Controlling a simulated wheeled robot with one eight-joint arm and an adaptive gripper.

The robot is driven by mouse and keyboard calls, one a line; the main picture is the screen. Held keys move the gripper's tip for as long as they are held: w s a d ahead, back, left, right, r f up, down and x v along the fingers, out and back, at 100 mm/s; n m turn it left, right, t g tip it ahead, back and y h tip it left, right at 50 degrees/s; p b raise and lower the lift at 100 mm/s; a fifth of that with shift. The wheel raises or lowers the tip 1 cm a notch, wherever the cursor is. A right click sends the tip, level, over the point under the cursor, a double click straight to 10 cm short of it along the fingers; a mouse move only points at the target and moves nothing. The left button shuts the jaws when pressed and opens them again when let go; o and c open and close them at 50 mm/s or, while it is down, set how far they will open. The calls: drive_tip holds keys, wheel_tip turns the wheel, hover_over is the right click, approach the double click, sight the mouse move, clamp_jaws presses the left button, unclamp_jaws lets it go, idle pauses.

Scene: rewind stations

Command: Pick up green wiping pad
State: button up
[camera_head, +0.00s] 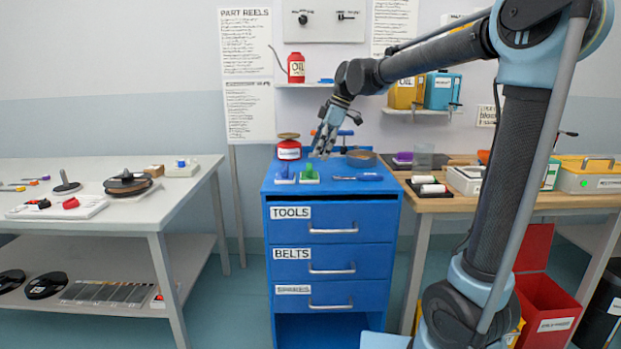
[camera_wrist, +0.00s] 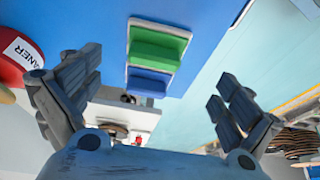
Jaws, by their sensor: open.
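The green wiping pad (camera_head: 309,174) lies on top of the blue drawer cabinet (camera_head: 332,211), on a pale base, near its front edge. It also shows in the wrist view (camera_wrist: 158,48) at top centre, as a green block. A blue pad (camera_head: 285,176) lies right beside it on the left, and shows in the wrist view (camera_wrist: 147,83) just below the green one. My gripper (camera_head: 324,143) is open and empty above the cabinet top, higher than the green pad and slightly right of it. In the wrist view my fingers (camera_wrist: 157,76) stand wide apart on either side of the pads.
A red cleaner can (camera_head: 289,150), a round tin (camera_head: 361,158) and a blue-handled tool (camera_head: 368,177) share the cabinet top. A grey table (camera_head: 110,222) stands at left and a wooden bench (camera_head: 540,202) at right. The space directly above the green pad looks clear.

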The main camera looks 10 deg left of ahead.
sight(311, 165)
drive_tip(key=shift+x, duration=1.1)
drive_tip(key=x, duration=0.3)
drive_tip(key=shift+w+a+f, duration=0.3)
drive_tip(key=shift+w+a, duration=0.05)
drive_tip(key=shift+a, duration=0.05)
drive_tip(key=shift+a+f, duration=0.25)
drive_tip(key=shift+f, duration=0.45)
drive_tip(key=c, duration=1.1)
